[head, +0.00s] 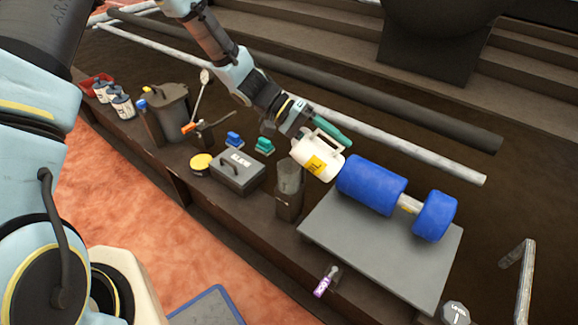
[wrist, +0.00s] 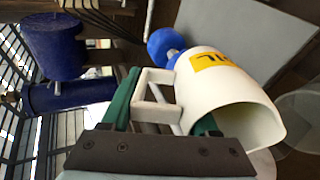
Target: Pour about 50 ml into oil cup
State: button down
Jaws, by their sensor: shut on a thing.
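A white jug (head: 318,157) with a yellow label is held by my gripper (head: 318,131). The jug looks tilted. In the wrist view the jug (wrist: 222,92) shows its handle between the green fingers of my gripper (wrist: 163,112), which are shut on it. Its wide open end faces the lower right; no liquid can be made out. A clear cup (head: 290,176) stands in a dark holder just below and left of the jug in the head view, likely the oil cup. A clear rounded shape (wrist: 300,112) beside the jug in the wrist view seems to be this cup.
A grey plate (head: 345,255) to the right bears a blue roller (head: 371,186) and a smaller blue cylinder (head: 434,216). A grey box (head: 238,172), a yellow-topped tin (head: 201,163) and a dark bin (head: 168,110) stand to the left. A purple-labelled bottle (head: 326,282) is near the front.

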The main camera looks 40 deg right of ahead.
aim_at(325, 134)
jog(key=shift+w+a+r+g+h+b, duration=0.25)
jog(key=shift+w+r+g+h+b, duration=0.15)
jog(key=shift+r+g, duration=0.25)
jog(key=shift+w+a+r+g+h+b, duration=0.25)
jog(key=shift+w+r+g+h, duration=0.2)
jog(key=shift+g, duration=0.3)
dwell(2.9)
jog(key=shift+r, duration=0.1)
jog(key=s+f+t+y+p, duration=0.1)
jog(key=s+d+f+t+y, duration=0.1)
jog(key=shift+t+p, duration=0.3)
jog(key=shift+p, duration=0.05)
jog(key=shift+s+d+t+p, duration=0.15)
jog(key=shift+t+p, duration=0.2)
jog(key=shift+t, duration=0.15)
jog(key=shift+f, duration=0.25)
jog(key=shift+s+d+r+t+y, duration=0.1)
jog(key=shift+t+y, duration=0.2)
jog(key=shift+y, duration=0.05)
jog(key=shift+s+f+t+y, duration=0.15)
jog(key=shift+f+t+y, duration=0.15)
jog(key=shift+f+t, duration=0.55)
